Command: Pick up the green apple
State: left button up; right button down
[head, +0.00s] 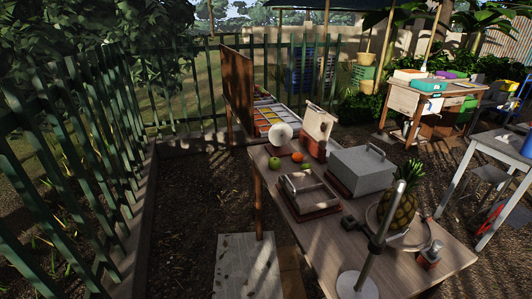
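A green apple (274,162) sits on the far left end of a wooden table (325,230). A second, smaller-looking green fruit (305,167) lies to its right, close to a metal tray-like object. An orange fruit (297,157) sits between and slightly behind the two. The green apple at the left stands clear of the other fruits. Neither of my grippers shows in the head view.
A metal tray-like object (309,190), a grey lidded box (362,172), a pineapple (399,208) and a metal stand (357,285) occupy the table. A white round object (281,134) stands behind the fruit. Crates of produce (268,113) lie beyond. A green fence (90,140) runs along the left.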

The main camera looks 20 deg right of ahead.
aim_at(274, 164)
jog(key=i+j+z, duration=0.15)
jog(key=i+z, duration=0.2)
jog(key=i+j+z, duration=0.75)
jog(key=i+l, duration=0.05)
jog(key=i, duration=0.05)
